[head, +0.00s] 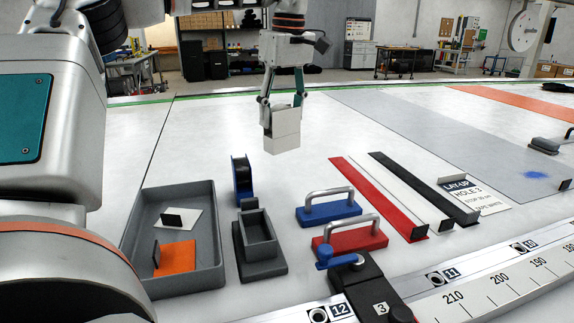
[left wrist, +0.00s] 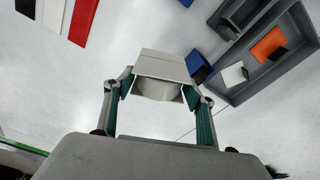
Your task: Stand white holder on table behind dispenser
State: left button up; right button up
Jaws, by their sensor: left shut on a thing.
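The white holder (head: 283,130) is a small pale block-like piece. My left gripper (head: 282,103) is shut on its upper part and holds it roughly upright, over the white table (head: 330,125). I cannot tell whether its bottom touches the table. In the left wrist view the holder (left wrist: 160,68) sits between both fingers (left wrist: 160,92), with a rounded hollow on its near side. A blue upright piece with a dark round part (head: 242,180) stands nearer and left of the holder. A dark grey open-topped piece (head: 262,262) stands in front of that; which one is the dispenser is unclear.
A grey tray (head: 219,200) at the left holds a white and an orange piece. Blue (head: 328,212) and red (head: 350,240) handled blocks stand right of the grey piece. Red (head: 380,200) and black (head: 425,187) strips lie beyond. The table around the holder is clear.

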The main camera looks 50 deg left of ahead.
aim_at(282, 142)
pick_arm(q)
notch_tip(282, 142, down, 7)
jog(key=shift+r+b, duration=0.15)
jog(key=shift+b, duration=0.3)
jog(key=shift+s+f, duration=0.1)
jog(key=shift+f, duration=0.2)
notch_tip(282, 142, down, 4)
jog(key=shift+r+b, duration=0.2)
jog(key=shift+b, duration=0.2)
jog(key=shift+f, duration=0.3)
jog(key=shift+r, duration=0.2)
jog(key=shift+c, duration=0.6)
jog(key=shift+f, duration=0.15)
jog(key=o, duration=1.4)
jog(key=shift+c, duration=0.2)
pick_arm(e)
jog(key=shift+w+a, duration=0.25)
jog(key=shift+a, duration=0.1)
jog(key=shift+r, duration=0.1)
